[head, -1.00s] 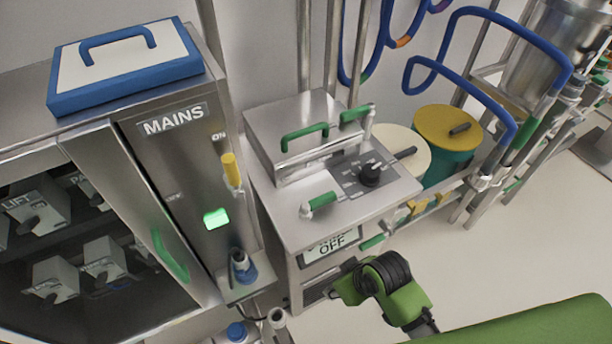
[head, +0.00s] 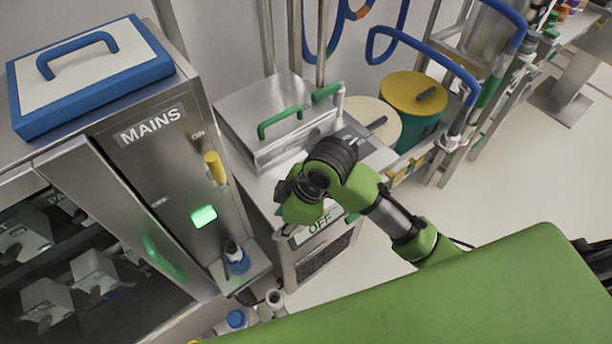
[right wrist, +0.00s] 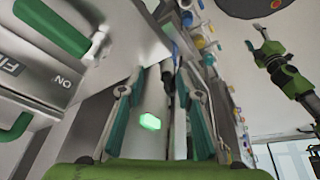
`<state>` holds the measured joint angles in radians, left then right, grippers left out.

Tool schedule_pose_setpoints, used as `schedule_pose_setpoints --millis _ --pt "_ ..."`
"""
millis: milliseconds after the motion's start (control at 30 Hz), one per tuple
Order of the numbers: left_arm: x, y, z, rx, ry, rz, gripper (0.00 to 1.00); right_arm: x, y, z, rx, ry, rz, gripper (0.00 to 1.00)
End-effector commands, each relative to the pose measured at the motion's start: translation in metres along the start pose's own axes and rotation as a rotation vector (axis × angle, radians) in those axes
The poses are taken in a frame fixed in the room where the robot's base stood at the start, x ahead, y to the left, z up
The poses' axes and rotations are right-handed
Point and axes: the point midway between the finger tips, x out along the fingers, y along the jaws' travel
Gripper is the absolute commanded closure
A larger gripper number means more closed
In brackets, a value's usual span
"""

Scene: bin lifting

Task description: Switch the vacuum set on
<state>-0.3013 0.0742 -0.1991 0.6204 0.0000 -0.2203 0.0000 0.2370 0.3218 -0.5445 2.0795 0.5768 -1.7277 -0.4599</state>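The vacuum set appears to be the steel cabinet (head: 255,108) right of the MAINS box in the head view. It has green handles (head: 279,122) and a front plate reading OFF (head: 318,226). My right gripper (head: 286,190) is over its front left part. My wrist hides the dial and the front green handle. In the right wrist view my right gripper (right wrist: 160,85) has its fingers apart with nothing between them. A steel panel with green handles (right wrist: 52,28) and an ON mark is left of the fingers.
The MAINS box (head: 150,130) stands close on the left, with a yellow-tipped lever (head: 215,168) and a lit green lamp (head: 204,216). Drums (head: 412,95) and blue-handled rails stand right. Floor is free at right.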

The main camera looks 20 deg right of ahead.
Motion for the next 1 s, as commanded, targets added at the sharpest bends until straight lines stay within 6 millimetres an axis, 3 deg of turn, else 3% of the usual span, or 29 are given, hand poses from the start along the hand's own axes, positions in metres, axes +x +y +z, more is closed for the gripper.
schedule_pose_setpoints --millis 100,300,500,633,800,1000 --pt "-0.001 -0.001 0.0 0.001 0.0 -0.002 0.47 -0.016 0.028 -0.012 -0.203 -0.059 -0.027 0.68" --pt "-0.001 -0.003 0.0 0.002 0.0 -0.003 0.47 -0.057 0.076 -0.012 -0.479 -0.189 -0.092 0.68" --pt "-0.001 -0.003 0.0 0.002 0.0 -0.004 0.47 -0.106 0.116 -0.003 -0.63 -0.293 -0.15 0.68" --pt "-0.002 -0.004 0.0 0.003 0.0 -0.005 0.47 -0.126 0.129 0.001 -0.668 -0.322 -0.173 0.68" --pt "-0.003 -0.005 0.0 0.004 0.0 -0.006 0.47 -0.127 0.131 0.004 -0.682 -0.331 -0.186 0.68" --pt "-0.011 -0.005 -0.001 0.004 0.0 -0.006 0.47 -0.098 0.128 0.016 -0.679 -0.33 -0.189 0.68"
